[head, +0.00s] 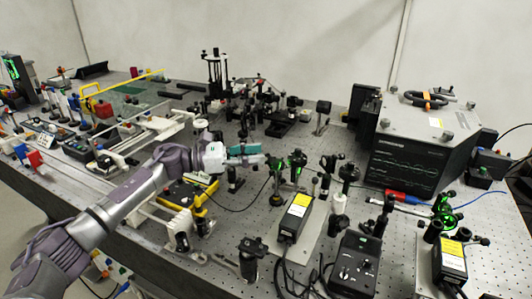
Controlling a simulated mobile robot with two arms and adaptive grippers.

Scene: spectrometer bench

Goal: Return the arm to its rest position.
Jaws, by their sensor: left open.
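My left arm reaches in from the lower left over the optical bench (235,212). Its gripper (258,160) is open and points to the right above the bench. A small teal part shows right at the fingers, and I cannot tell whether it touches them. A green-lit optic mount (277,172) stands just right of the fingertips. The right gripper is not in view.
A large spectrometer box (425,145) stands at the back right. Black boxes with yellow labels (296,215) and a black controller (354,264) sit at the front. Several post-mounted optics crowd the middle. A yellow-framed device (187,193) lies below my forearm.

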